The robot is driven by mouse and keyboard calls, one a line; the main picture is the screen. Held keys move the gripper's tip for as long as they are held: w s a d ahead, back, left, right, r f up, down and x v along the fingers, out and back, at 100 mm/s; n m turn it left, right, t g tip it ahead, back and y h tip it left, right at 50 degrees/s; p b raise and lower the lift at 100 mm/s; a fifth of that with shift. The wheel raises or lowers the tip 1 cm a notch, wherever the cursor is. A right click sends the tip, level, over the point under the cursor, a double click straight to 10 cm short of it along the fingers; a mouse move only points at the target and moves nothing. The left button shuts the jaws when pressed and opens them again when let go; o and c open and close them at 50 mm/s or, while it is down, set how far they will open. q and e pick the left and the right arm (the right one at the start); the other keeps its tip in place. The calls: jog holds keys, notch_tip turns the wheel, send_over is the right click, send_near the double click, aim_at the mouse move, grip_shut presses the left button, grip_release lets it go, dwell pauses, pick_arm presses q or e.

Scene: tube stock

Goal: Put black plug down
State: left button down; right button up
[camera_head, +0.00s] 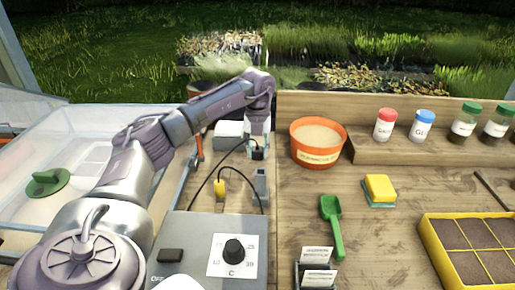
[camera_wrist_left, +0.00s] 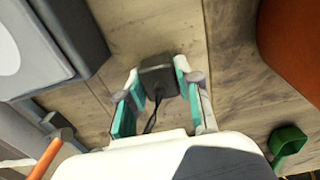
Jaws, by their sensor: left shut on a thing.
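The black plug (camera_head: 258,154) is between the fingertips of my left gripper (camera_head: 257,144), left of the orange pot. In the left wrist view the black plug (camera_wrist_left: 158,72) sits between the two teal-padded fingers of the left gripper (camera_wrist_left: 157,88), with bare wooden table around it. Its black cord runs back toward the grey control box (camera_head: 200,232). I cannot tell whether the plug touches the table.
An orange pot (camera_head: 318,158) stands close to the right of the gripper. A yellow plug (camera_head: 219,188) and a grey block (camera_head: 261,184) are nearer the control box. A green scoop (camera_head: 333,222) and yellow sponge (camera_head: 380,187) lie to the right.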

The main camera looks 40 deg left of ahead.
aim_at(258, 149)
pick_arm(q)
jog(key=c, duration=0.8)
grip_release()
jog(key=shift+f, duration=0.1)
notch_tip(258, 149, up, 13)
jog(key=shift+r, duration=0.1)
